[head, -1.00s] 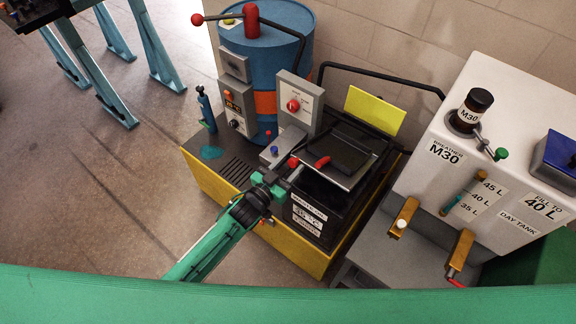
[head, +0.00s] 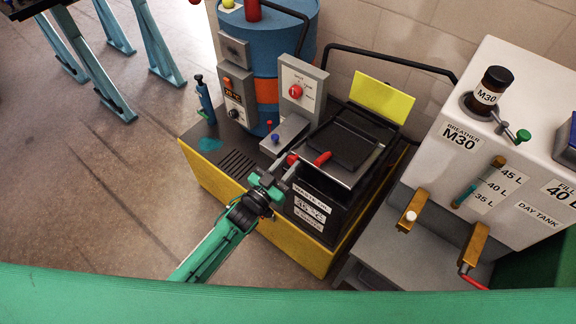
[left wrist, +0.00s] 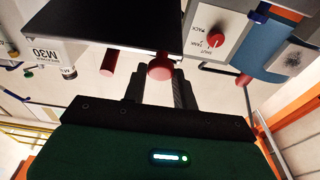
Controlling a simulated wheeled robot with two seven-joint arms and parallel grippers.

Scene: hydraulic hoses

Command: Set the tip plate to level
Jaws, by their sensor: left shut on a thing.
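The tip plate (head: 346,145), a dark plate with a pale metal rim, sits on top of the black waste oil box (head: 308,214). I cannot tell its exact tilt. It has two red grips at its front, a left one (head: 292,159) and a right one (head: 322,158). My left gripper (head: 284,170) is shut on the left red grip, at the plate's front left corner. In the left wrist view, the red grip (left wrist: 160,68) shows at the fingertips, under the plate's dark underside (left wrist: 112,28). My right gripper is not in view.
A grey switch box (head: 301,88) with a red knob stands behind the plate. A blue drum (head: 268,55) is at the back left, and a yellow panel (head: 381,97) behind the plate. A white day tank (head: 440,105) stands at the right.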

